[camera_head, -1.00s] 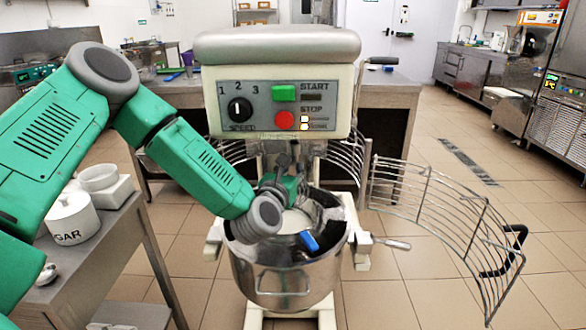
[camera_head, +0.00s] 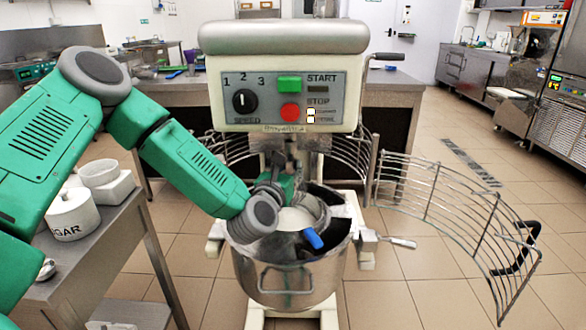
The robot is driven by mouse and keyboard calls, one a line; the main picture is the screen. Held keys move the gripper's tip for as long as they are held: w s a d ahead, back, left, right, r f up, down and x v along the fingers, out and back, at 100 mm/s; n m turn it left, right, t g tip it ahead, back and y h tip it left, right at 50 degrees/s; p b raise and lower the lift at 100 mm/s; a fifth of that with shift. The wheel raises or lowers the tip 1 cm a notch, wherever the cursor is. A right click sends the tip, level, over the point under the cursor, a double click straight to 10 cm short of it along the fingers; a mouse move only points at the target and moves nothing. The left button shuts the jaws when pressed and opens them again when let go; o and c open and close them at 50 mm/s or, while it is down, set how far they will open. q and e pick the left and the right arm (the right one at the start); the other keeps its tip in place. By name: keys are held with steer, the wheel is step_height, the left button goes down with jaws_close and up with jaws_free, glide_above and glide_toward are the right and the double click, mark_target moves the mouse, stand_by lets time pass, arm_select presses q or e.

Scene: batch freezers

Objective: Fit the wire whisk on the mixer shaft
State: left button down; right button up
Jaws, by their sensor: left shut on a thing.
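The mixer (camera_head: 283,40) stands in the middle with its control panel facing me. Its steel bowl (camera_head: 288,268) sits below the head. The lower shaft area is mostly hidden behind my left arm. Whether the whisk touches the shaft cannot be seen. My right gripper is not in view.
The wire bowl guard (camera_head: 455,215) is swung open to the right. A bowl lever (camera_head: 400,242) sticks out on the right side. A steel table (camera_head: 100,240) with a sugar pot (camera_head: 72,215) stands at left. The tiled floor at right is clear.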

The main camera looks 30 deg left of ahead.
arm_select(q)
steer(key=shift+a+f, duration=0.1)
steer(key=shift+a, duration=0.35)
steer(key=shift+d+r, duration=0.2)
steer(key=shift+d, duration=0.55)
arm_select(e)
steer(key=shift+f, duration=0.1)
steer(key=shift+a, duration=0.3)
arm_select(q)
steer(key=shift+d+r, duration=0.25)
steer(key=shift+d, duration=0.3)
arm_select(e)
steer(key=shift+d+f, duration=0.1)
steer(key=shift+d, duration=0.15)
arm_select(q)
steer(key=shift+a, duration=0.2)
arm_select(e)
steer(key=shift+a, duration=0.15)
arm_select(q)
steer(key=shift+r, duration=0.25)
steer(key=shift+w+a+r, duration=0.1)
steer(key=shift+a+r, duration=0.15)
steer(key=shift+r, duration=0.1)
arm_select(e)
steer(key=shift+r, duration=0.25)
